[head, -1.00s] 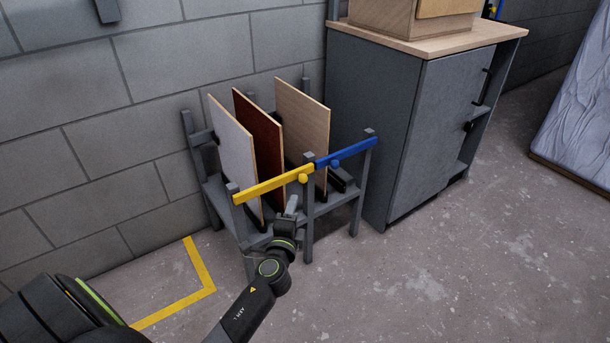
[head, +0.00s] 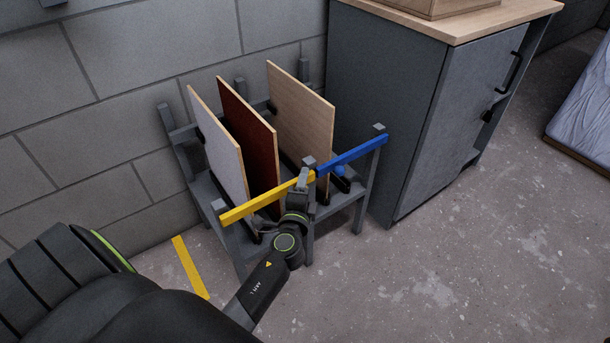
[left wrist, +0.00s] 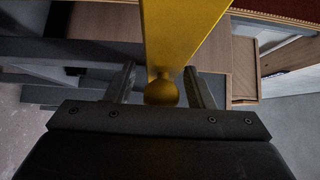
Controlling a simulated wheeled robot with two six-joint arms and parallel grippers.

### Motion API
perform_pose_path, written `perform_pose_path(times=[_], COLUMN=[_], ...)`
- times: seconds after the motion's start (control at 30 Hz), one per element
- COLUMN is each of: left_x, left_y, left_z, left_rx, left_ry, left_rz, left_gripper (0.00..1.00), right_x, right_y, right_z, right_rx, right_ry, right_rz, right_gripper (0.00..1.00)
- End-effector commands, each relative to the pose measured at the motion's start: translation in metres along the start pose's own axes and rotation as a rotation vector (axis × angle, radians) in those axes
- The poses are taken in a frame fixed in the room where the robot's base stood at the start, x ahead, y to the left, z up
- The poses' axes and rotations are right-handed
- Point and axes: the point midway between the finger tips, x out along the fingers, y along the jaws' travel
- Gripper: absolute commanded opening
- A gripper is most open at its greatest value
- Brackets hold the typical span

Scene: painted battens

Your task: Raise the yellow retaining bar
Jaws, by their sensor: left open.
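The yellow retaining bar (head: 252,204) lies across the front of the grey rack, in front of the upright panels, sloping slightly up to the right in the head view. Its right end meets the rack's middle post. My left gripper (head: 302,177) is at the right part of the bar and hides its knob in the head view. In the left wrist view the bar (left wrist: 180,35) runs away from me, and its round knob (left wrist: 161,91) sits between the open fingers of the left gripper (left wrist: 160,85). My right gripper is not in view.
A blue bar (head: 352,155) with a blue knob spans the rack's right half. White, dark red (head: 248,135) and wood-coloured (head: 300,110) panels stand in the rack. A grey cabinet (head: 400,110) stands close on the right. The floor in front is clear.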

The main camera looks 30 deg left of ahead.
Motion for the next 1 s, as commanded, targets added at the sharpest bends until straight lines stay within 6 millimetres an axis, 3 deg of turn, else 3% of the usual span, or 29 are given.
perform_pose_path(times=[0.27,0.63,1.0], left_x=[-0.0004,-0.0003,0.0012], left_y=[0.0002,0.0004,0.0002], left_z=[-0.0001,0.0001,-0.0006], left_rx=[0.0,0.0,-0.003], left_ry=[-0.001,-0.001,0.0], left_rz=[0.0,0.001,-0.002], left_gripper=[0.48,0.01,0.0], right_x=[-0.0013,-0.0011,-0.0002], right_y=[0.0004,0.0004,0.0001], right_z=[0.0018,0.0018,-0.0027], right_rx=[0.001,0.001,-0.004], right_ry=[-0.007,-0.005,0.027], right_rz=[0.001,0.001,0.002], right_gripper=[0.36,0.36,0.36])
